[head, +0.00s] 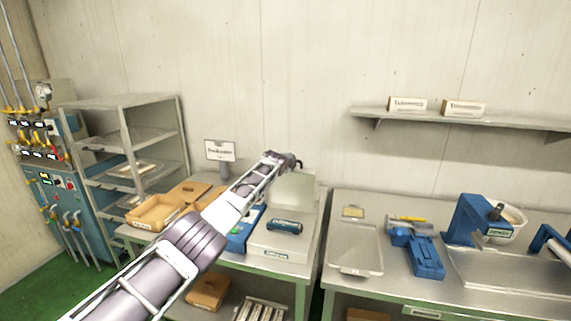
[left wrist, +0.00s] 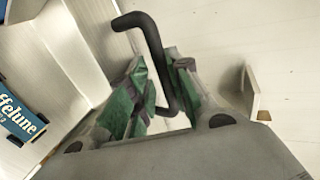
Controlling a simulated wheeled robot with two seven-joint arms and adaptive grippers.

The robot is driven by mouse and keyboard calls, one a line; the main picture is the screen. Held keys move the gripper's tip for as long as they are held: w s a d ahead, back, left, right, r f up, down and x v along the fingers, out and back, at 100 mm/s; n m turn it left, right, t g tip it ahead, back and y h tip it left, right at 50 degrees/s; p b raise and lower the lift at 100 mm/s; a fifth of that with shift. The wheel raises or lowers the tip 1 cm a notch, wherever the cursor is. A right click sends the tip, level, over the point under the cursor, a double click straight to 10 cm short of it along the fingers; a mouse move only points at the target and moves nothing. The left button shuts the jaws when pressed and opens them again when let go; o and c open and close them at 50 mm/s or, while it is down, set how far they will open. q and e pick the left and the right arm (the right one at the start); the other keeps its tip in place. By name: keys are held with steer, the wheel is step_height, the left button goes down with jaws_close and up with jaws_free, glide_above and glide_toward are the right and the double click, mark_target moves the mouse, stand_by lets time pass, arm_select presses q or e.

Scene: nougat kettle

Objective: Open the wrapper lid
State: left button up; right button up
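The wrapper (head: 283,254) is a pale box on the left metal table, with a dark teal packet or roll (head: 284,226) on top. A pale translucent panel, apparently its lid (head: 295,190), stands raised at the back. My left gripper (head: 287,160) is at the panel's top edge. In the left wrist view a bent black handle (left wrist: 152,42) passes between the green-padded fingers of my left gripper (left wrist: 160,85). Both fingers appear to press on the handle. My right gripper is not in view.
A wooden tray (head: 152,213) and a sign (head: 220,151) are left of the wrapper. A metal tray (head: 355,250) and blue tools (head: 418,252) lie on the right table. A rack (head: 125,150) stands at left, a shelf (head: 470,119) above right.

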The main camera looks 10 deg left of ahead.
arm_select(q)
steer(key=shift+s+a+r, duration=0.1)
steer(key=shift+s+r, duration=0.15)
steer(key=shift+s, duration=0.25)
steer(key=shift+s, duration=0.1)
steer(key=v, duration=1)
steer(key=shift+s, duration=0.35)
stand_by(1.0)
stand_by(0.4)
